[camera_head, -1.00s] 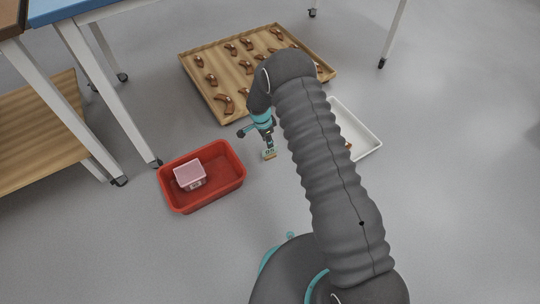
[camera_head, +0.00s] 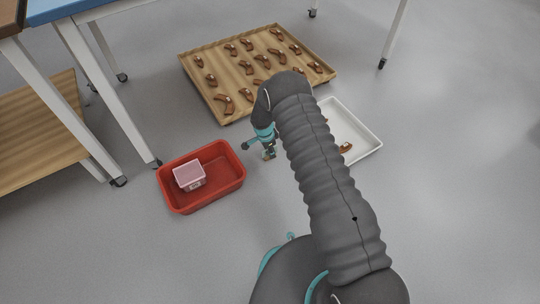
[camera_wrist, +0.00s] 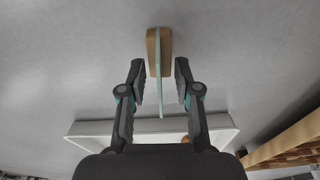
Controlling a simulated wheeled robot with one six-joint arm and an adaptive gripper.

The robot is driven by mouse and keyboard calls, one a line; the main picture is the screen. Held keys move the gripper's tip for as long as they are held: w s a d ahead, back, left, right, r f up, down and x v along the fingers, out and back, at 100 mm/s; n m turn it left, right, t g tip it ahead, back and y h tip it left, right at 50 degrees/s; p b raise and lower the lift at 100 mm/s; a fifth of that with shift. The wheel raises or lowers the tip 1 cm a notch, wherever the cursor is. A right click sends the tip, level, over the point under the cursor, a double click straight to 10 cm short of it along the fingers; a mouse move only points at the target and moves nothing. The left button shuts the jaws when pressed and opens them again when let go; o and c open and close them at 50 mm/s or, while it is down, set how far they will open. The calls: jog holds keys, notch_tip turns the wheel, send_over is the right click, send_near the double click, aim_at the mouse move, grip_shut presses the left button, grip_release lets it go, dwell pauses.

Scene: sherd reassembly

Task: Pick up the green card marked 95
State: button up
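The green card (camera_wrist: 160,95) stands upright in a small wooden block (camera_wrist: 152,52) on the floor. In the wrist view I see it nearly edge-on, as a thin pale green strip. My gripper (camera_wrist: 160,68) is open, with one finger on each side of the card and a gap on both sides. In the head view my gripper (camera_head: 268,149) is low over the card (camera_head: 268,155), hiding most of it; its number cannot be read now.
A red bin (camera_head: 223,190) holding a pink-lidded box (camera_head: 190,175) is left of my gripper. A white tray (camera_head: 365,136) with brown sherds lies to the right, partly behind my arm. A wooden tray (camera_head: 211,101) of several sherds is behind. Table legs stand at left.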

grip_shut()
